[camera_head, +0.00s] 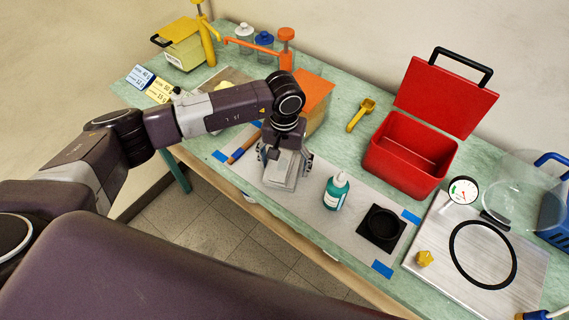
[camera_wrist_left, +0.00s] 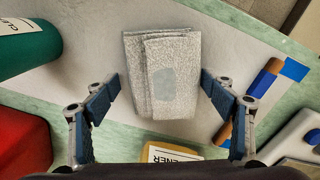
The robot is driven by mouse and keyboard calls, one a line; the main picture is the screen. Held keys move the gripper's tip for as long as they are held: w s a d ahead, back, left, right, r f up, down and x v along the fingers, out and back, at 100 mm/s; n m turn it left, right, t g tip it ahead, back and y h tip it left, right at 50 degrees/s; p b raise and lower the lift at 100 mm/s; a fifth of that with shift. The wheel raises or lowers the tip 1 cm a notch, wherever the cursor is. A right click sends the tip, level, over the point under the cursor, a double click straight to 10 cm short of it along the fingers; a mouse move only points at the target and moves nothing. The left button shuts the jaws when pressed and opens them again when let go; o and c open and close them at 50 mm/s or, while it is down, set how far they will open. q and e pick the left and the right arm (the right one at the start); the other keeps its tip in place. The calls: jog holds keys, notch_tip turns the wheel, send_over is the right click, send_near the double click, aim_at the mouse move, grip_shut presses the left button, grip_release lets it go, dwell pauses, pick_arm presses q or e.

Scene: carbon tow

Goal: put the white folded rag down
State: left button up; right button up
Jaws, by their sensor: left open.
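The white folded rag (camera_wrist_left: 172,75) lies flat on the pale mat, with a grey patch on its top. In the head view the rag (camera_head: 283,170) shows under my left gripper. My left gripper (camera_wrist_left: 163,95) is open, with its two blue-padded fingers apart on either side of the rag and a gap to each side. In the head view my left gripper (camera_head: 285,160) hangs over the mat, pointing down. My right gripper is not in view.
A teal bottle (camera_head: 336,191) stands right of the rag, with a black square pad (camera_head: 381,230) beyond it. A brown-handled tool (camera_head: 244,146) lies to the left. An open red box (camera_head: 409,155) stands farther right. Blue tape marks the mat.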

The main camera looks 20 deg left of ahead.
aim_at(284, 166)
pick_arm(q)
jog(key=shift+r+p, duration=0.25)
jog(key=shift+p, duration=0.05)
notch_tip(284, 166, up, 12)
jog(key=b, duration=0.4)
jog(key=shift+f, duration=0.1)
